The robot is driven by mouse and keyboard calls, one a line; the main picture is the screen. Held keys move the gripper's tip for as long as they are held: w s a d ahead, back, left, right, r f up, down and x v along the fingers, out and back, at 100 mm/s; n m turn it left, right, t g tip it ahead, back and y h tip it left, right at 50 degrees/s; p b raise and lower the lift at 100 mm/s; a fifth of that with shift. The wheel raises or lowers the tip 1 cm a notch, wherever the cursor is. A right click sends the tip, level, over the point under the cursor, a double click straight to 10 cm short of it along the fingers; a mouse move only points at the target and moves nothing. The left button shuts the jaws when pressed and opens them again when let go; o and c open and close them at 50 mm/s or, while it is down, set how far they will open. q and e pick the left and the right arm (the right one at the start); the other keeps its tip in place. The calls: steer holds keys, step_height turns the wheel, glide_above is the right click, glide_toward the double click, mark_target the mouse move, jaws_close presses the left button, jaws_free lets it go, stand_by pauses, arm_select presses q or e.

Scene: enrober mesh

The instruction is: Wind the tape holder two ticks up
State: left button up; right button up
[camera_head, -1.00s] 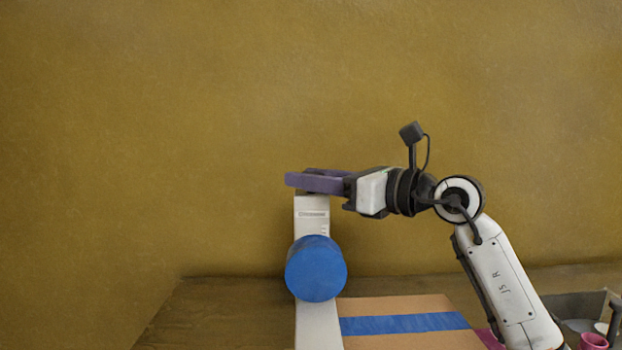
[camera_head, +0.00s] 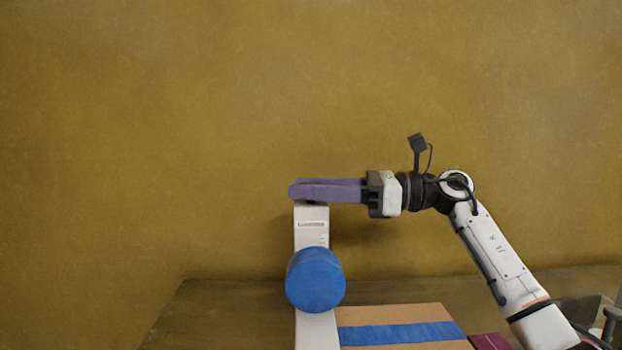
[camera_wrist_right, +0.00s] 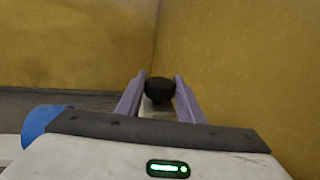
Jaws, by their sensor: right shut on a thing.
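The tape holder is a pale upright post (camera_head: 312,233) with small marks on its face and a round blue tape roll (camera_head: 316,280) on its front. The roll's edge also shows at the left of the right wrist view (camera_wrist_right: 38,122). My right gripper (camera_head: 296,190) reaches in level from the right, its purple fingers across the post's top. In the right wrist view, a black knob (camera_wrist_right: 160,88) sits between the fingers, which are shut on it. In the head view the fingers hide most of the knob. My left gripper is not in view.
A cardboard box (camera_head: 395,313) with a blue tape strip (camera_head: 400,334) lies right of the post. The brown table (camera_head: 230,310) is bare at the left. A plain ochre wall stands behind. Dark items (camera_head: 610,318) sit at the right edge, partly behind my arm.

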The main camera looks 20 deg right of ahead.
steer(key=shift+r+n+g+y+p, duration=0.1)
steer(key=shift+n+g+y+p, duration=0.5)
steer(key=shift+n+g+p, duration=0.65)
steer(key=shift+g, duration=0.65)
steer(key=shift+f, duration=0.2)
steer(key=o, duration=1.1)
steer(key=shift+c, duration=0.2)
steer(key=v, duration=1)
steer(key=shift+d+b, duration=0.2)
steer(key=shift+b, duration=0.25)
